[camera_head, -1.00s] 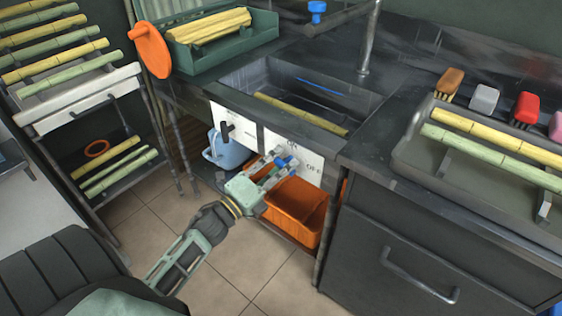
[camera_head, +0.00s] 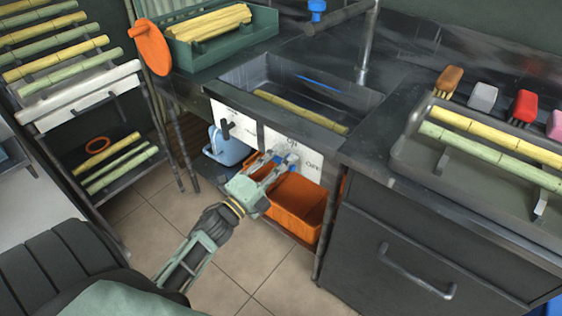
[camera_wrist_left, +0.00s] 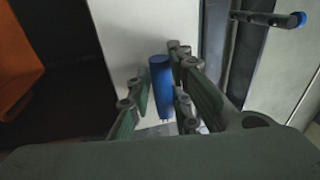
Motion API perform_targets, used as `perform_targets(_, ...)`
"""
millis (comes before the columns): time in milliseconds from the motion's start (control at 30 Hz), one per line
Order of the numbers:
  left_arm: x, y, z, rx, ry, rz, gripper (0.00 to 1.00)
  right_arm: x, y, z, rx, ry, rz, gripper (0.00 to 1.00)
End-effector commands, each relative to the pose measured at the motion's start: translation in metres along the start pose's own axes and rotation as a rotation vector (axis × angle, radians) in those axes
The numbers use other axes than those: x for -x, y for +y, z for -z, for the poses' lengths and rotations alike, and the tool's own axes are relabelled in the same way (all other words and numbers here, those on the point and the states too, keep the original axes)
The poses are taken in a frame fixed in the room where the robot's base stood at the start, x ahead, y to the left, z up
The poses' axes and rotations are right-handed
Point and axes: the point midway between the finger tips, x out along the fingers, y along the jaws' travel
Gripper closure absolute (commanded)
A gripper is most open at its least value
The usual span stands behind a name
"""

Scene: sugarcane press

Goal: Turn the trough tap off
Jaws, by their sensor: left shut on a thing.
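The trough (camera_head: 335,115) is a dark metal basin in the counter, with a yellow cane lying in it. Below it is a white panel (camera_head: 306,172) marked ON at the top and OFF at the right. The blue tap handle (camera_head: 291,159) sits on this panel. My left gripper (camera_head: 272,163) reaches up to it from the lower left and is shut on the handle. In the left wrist view the blue handle (camera_wrist_left: 161,88) stands between the two fingers. The gripper hides part of the handle, so its exact setting is unclear. My right gripper is not in view.
An orange bin (camera_head: 298,208) stands just below the gripper. A blue jug (camera_head: 226,148) is on the low shelf to the left. A dark lever (camera_head: 226,129) is on the neighbouring white panel. The tiled floor in front is clear.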

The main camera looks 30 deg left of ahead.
Motion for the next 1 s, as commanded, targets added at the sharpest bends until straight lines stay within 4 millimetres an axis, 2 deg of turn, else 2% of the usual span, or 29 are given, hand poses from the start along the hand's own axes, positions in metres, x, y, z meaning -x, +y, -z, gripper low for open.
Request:
perform_targets(33, -0.001, -0.002, 0.0, 0.004, 0.0, 0.005, 1.0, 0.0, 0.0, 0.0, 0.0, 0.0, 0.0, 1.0)
perform_targets(67, -0.001, -0.002, 0.0, 0.004, 0.0, 0.005, 0.8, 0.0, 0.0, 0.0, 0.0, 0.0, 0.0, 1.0)
perform_targets(133, -0.001, -0.002, 0.0, 0.004, 0.0, 0.005, 0.74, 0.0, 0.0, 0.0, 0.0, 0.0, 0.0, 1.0)
perform_targets(400, 0.0, -0.001, 0.0, 0.002, 0.0, 0.002, 0.74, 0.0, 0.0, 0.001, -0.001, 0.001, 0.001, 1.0)
perform_targets(533, 0.007, 0.0, 0.0, 0.002, -0.001, 0.0, 0.74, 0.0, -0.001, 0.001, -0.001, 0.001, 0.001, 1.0)
perform_targets(667, 0.028, 0.001, 0.0, 0.004, -0.002, -0.003, 0.74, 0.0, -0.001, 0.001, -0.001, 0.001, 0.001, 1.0)
perform_targets(1000, 0.098, 0.0, 0.0, 0.003, -0.002, -0.001, 0.74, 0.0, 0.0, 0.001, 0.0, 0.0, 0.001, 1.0)
